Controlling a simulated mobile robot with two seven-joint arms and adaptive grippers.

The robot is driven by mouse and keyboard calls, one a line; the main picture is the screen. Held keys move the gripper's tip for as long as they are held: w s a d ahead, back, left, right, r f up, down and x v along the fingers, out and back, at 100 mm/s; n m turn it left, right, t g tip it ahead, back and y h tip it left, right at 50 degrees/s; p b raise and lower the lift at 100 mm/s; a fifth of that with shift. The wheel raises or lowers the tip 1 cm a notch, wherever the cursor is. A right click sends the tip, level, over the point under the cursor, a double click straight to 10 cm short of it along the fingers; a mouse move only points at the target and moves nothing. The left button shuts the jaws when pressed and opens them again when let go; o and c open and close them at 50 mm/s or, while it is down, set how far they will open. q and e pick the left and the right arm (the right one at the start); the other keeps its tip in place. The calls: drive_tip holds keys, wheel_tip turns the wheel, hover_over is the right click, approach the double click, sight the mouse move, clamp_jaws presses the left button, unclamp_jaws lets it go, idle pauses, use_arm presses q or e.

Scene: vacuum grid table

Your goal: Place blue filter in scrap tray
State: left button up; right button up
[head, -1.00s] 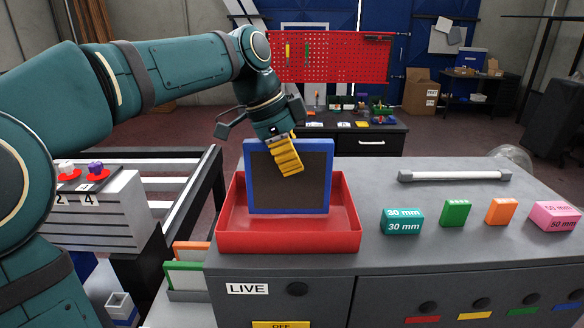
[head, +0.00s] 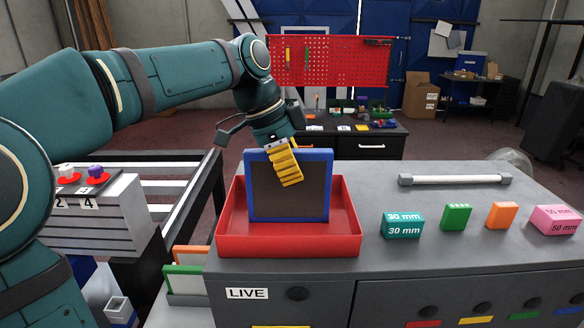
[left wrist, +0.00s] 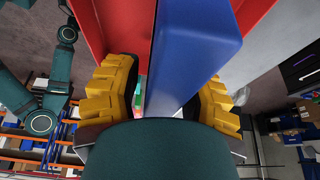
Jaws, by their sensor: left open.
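The blue filter (head: 327,190), a blue square frame with a dark panel, stands upright in the red scrap tray (head: 290,245) in the head view. My left gripper (head: 287,166) is at the filter's top edge, with one yellow finger in front of the panel. In the left wrist view the blue frame (left wrist: 190,50) runs between the open fingers (left wrist: 165,95). A gap shows beside the left finger; contact at the right finger is unclear. My right gripper is not in view.
A teal 30 mm block (head: 402,224), a green block (head: 456,217), an orange block (head: 502,214) and a pink block (head: 556,219) stand right of the tray. A white tube (head: 455,179) lies behind them. Green- and orange-framed filters (head: 186,278) stand left of the bench.

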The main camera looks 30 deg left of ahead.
use_arm(q)
drive_tip(key=p+v, duration=0.2)
drive_tip(key=v, duration=0.9)
drive_tip(key=shift+r, duration=0.2)
drive_tip(key=shift+a+r, duration=0.1)
drive_tip(key=shift+r, duration=0.1)
